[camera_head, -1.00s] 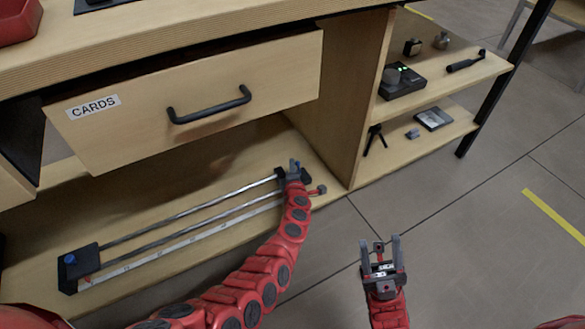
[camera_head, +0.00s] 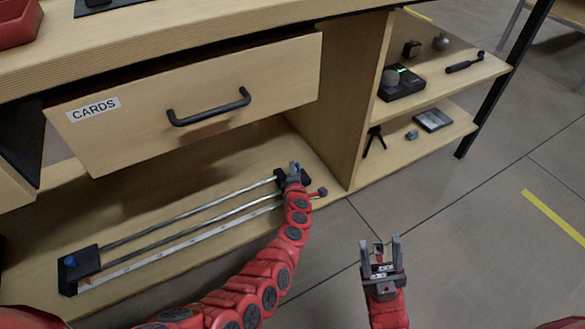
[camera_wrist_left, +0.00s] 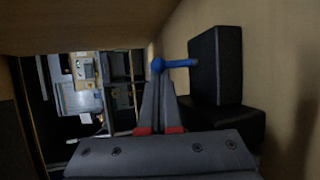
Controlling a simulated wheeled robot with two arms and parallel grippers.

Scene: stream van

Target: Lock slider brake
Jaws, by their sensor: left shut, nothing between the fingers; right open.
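The slider lies on the low shelf under the drawer, with two metal rails (camera_head: 185,218) and a pale scale strip beside them. A black block (camera_head: 84,266) with a blue knob (camera_head: 70,261) sits at its left end. My left gripper (camera_head: 294,168) is at the slider's right end, beside a dark end piece. In the left wrist view its fingers (camera_wrist_left: 160,82) are shut and empty. A blue lever (camera_wrist_left: 178,63) crosses at the fingertips, in front of a black block (camera_wrist_left: 216,65); whether they touch I cannot tell. My right gripper (camera_head: 380,250) is open and empty above the floor.
The partly open drawer (camera_head: 200,100), labelled CARDS with a black handle (camera_head: 210,107), overhangs the slider. An upright panel (camera_head: 345,110) stands right of it. Right shelves hold a black device (camera_head: 402,88), a dark handle (camera_head: 464,62) and small items. Floor at right is clear.

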